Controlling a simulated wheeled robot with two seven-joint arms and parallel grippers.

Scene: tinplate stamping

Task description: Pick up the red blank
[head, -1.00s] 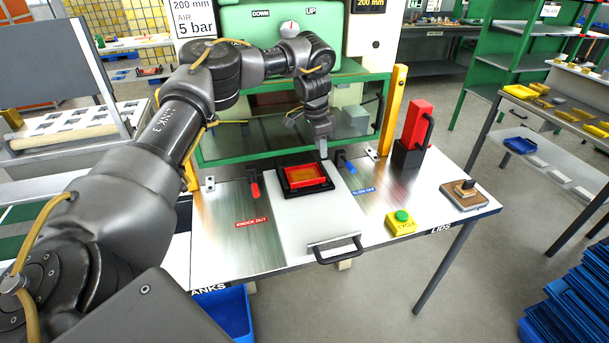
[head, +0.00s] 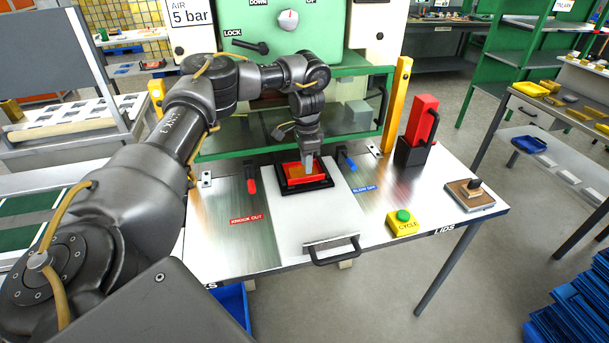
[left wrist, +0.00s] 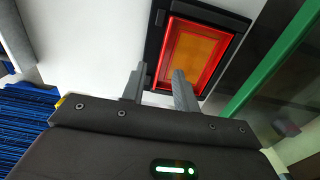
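The red blank (head: 301,175) is a shallow red tray shape with an orange-brown middle. It sits in a black die frame (head: 284,189) on the white sliding plate (head: 318,228). It also shows at the top of the left wrist view (left wrist: 195,55). My left gripper (head: 309,165) points down at the blank and hides part of its far side in the head view. In the left wrist view its two fingers (left wrist: 159,70) are apart with nothing between them held, one over the blank's near edge, the other beside the black frame. Contact cannot be told. My right gripper is not in view.
The green press frame (head: 300,80) stands behind the plate. A red-handled lever (head: 251,186) and a blue-handled lever (head: 348,163) flank the die.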

